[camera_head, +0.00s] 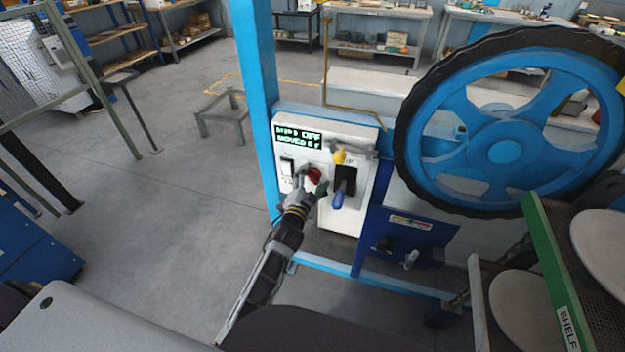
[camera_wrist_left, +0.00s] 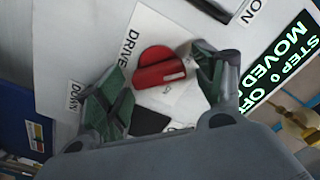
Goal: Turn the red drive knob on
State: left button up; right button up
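The red drive knob (camera_head: 314,175) sits on a white control panel (camera_head: 345,217) under a small display (camera_head: 299,137) with green text that includes "OFF". In the left wrist view the knob (camera_wrist_left: 160,69) shows as a red disc with a raised grip bar, beside the label "DRIVE". My left gripper (camera_head: 310,188) is at the panel, right at the knob. In the left wrist view its fingers (camera_wrist_left: 160,85) are spread apart, one on each side of the knob, with gaps visible. My right gripper is not in view.
A blue-handled lever (camera_head: 339,194) in a black slot is just right of the knob, with a yellow part (camera_head: 339,155) above it. A blue post (camera_head: 255,90) stands left of the panel. A large blue wheel (camera_head: 470,130) and plate shelves (camera_head: 562,270) are to the right.

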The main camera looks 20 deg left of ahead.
pick_arm(q)
jog(key=c, duration=0.9)
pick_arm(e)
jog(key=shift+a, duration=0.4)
